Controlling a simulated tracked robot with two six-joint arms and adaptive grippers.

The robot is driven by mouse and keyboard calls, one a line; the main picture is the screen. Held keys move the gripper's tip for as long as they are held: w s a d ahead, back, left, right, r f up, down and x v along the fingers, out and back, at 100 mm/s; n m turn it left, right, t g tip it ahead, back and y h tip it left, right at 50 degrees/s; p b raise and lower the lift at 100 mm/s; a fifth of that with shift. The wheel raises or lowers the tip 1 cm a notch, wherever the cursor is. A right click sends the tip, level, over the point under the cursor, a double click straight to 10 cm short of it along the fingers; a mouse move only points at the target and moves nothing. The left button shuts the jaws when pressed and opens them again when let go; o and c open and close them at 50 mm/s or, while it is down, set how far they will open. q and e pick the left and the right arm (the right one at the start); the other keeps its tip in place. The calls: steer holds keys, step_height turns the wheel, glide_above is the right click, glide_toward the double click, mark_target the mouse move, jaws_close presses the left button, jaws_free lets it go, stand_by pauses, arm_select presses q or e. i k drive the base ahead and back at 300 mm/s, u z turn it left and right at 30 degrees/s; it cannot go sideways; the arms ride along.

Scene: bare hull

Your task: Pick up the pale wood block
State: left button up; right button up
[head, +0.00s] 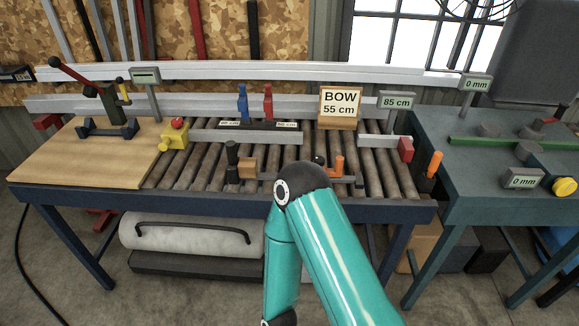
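A small tan wood block (247,168) sits on the roller table, beside a black upright handle, left of centre. It is the only small loose-looking wood block I can make out, but I cannot tell for sure that it is the pale one. A teal arm of mine rises from the lower right to a black elbow in front of the table's front edge, then folds back down out of the picture. Neither of my grippers shows. The arm hides part of the table's front edge and the space below it.
The roller table (200,165) has a wood board (85,160) at its left end. A yellow clamp (174,136), blue and red figures, a "BOW 55 cm" sign (340,103) and an orange-handled tool (338,167) stand along it. A dark green bench (480,180) adjoins at right.

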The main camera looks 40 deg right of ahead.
mark_target(247, 168)
steer(key=z, duration=0.5)
steer(key=i, duration=1)
